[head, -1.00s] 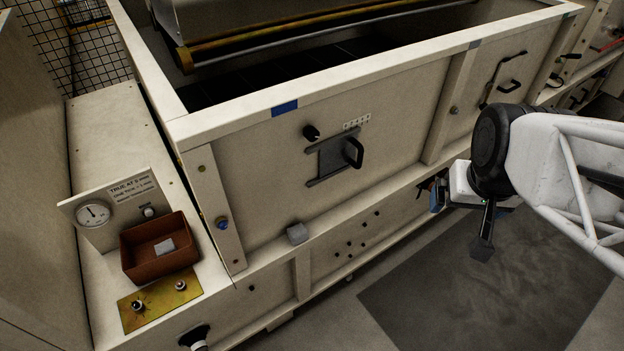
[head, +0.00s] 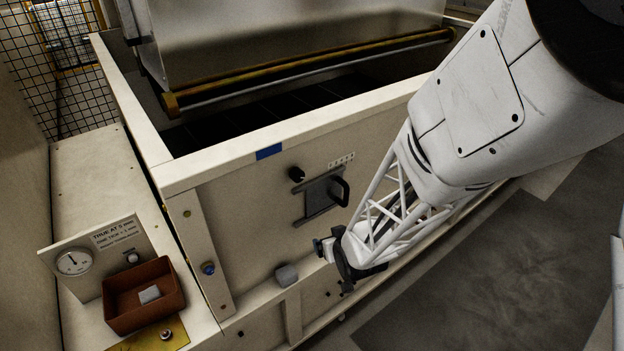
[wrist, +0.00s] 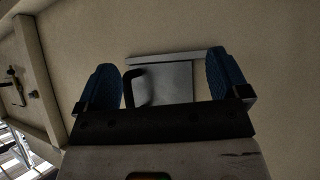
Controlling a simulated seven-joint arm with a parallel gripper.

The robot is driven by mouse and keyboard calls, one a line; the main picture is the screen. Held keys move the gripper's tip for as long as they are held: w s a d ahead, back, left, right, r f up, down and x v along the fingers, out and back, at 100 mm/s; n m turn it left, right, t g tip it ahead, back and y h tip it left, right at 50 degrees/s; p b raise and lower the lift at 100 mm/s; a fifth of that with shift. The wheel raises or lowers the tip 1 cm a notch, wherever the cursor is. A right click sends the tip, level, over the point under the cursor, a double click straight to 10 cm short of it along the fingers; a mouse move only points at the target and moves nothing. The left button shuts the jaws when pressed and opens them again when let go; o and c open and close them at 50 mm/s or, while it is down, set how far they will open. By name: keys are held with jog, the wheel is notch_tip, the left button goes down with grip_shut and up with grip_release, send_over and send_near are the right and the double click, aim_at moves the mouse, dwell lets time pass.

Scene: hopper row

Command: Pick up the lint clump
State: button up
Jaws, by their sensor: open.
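A small grey lump (head: 286,274), which looks like the lint clump, sits on the ledge at the foot of the cream hopper wall in the head view. My gripper (head: 328,262) is to the right of the lump, apart from it, in front of the wall and below the black handle. In the wrist view my gripper (wrist: 166,78) shows two blue-padded fingers spread wide with nothing held. Between and beyond them is the grey slide plate (wrist: 170,82) with its dark handle. I cannot make out the lump in the wrist view.
A rust-red box (head: 117,321) with a pale grey block (head: 149,294) stands on the left side shelf, by a round gauge (head: 73,262). A black handle (head: 341,192) and knob (head: 297,174) stick out from the wall. Open floor lies at right.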

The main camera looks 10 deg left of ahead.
aim_at(290, 278)
jog(key=s+a+f+y, duration=0.1)
jog(key=s+a+f, duration=0.1)
jog(key=a+f, duration=0.1)
jog(key=s+a+f+n+y, duration=0.1)
jog(key=s+a+f+y, duration=0.1)
jog(key=f, duration=0.4)
jog(key=s+a+f+n+t+y, duration=0.1)
jog(key=s+a+f, duration=0.1)
jog(key=a+f, duration=0.2)
jog(key=shift+f, duration=0.45)
jog(key=shift+x, duration=1.3)
jog(key=shift+a, duration=0.1)
jog(key=shift+x, duration=2.55)
jog(key=shift+s, duration=0.1)
